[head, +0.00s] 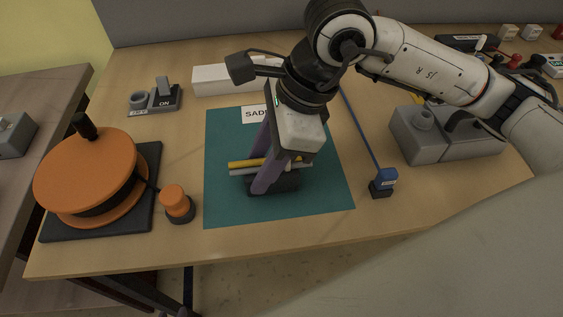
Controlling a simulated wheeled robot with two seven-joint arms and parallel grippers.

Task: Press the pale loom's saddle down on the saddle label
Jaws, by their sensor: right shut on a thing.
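The saddle label (254,114) is a white tag reading "SADD" at the top of a teal mat (227,209). The rest of its text is hidden behind my right gripper. My right gripper (264,186) points down over the mat with purple fingers. Its fingers are shut at a low assembly with a yellow bar (242,163), a pale grey bar (240,171) and a dark block (287,183). The pale grey bar appears to be the pale loom. The fingers hide the grip, and I cannot tell the saddle apart clearly.
An orange reel (85,172) and orange knob (174,197) stand left of the mat. A switch box (165,97) and white block (222,78) are behind.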

